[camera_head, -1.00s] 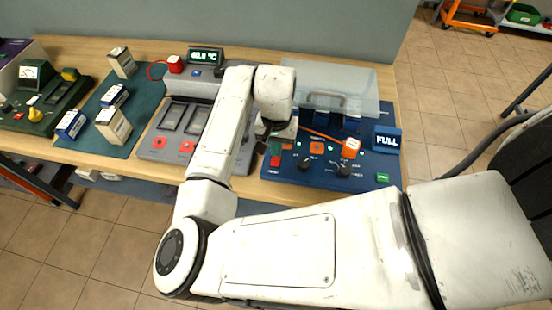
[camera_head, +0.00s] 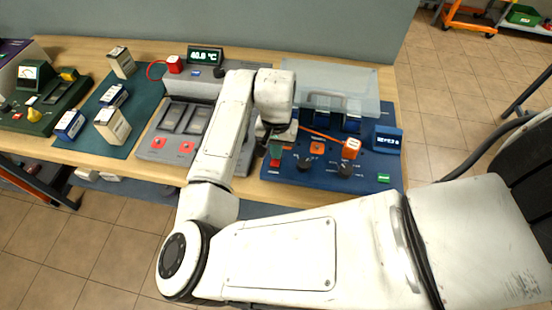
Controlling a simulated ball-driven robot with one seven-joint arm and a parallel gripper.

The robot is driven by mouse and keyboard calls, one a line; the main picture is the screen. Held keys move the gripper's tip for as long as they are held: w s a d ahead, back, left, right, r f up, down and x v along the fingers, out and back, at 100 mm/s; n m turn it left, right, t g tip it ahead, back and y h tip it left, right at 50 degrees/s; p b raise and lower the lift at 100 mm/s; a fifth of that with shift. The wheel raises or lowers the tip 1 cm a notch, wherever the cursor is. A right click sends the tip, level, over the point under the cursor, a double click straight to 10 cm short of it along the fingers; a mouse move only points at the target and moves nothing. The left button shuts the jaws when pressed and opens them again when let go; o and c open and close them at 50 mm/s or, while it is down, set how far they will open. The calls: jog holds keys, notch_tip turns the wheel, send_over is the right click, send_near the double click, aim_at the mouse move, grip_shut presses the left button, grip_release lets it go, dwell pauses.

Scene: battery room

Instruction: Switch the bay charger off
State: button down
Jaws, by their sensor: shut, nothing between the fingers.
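The bay charger (camera_head: 292,184) is a blue unit at the right of the bench with two dark knobs (camera_head: 345,171), an orange button (camera_head: 317,148), a small green button (camera_head: 384,178) and a display (camera_head: 387,139). Its display text is small and hard to read. A clear raised cover (camera_head: 330,80) stands over its back, with dark battery slots behind. My gripper (camera_head: 276,150) is shut and empty, low over the charger's left edge, beside a small red part (camera_head: 275,163). My wrist hides part of that corner, so I cannot tell whether the fingertips touch it.
An orange-and-white plug (camera_head: 351,148) on an orange cable rests on the charger. A teal mat (camera_head: 100,95) holds several boxes. A green meter unit (camera_head: 40,118) stands far left.

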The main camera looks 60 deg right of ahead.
jog(key=shift+r+p, duration=2.1)
jog(key=shift+r, duration=1.3)
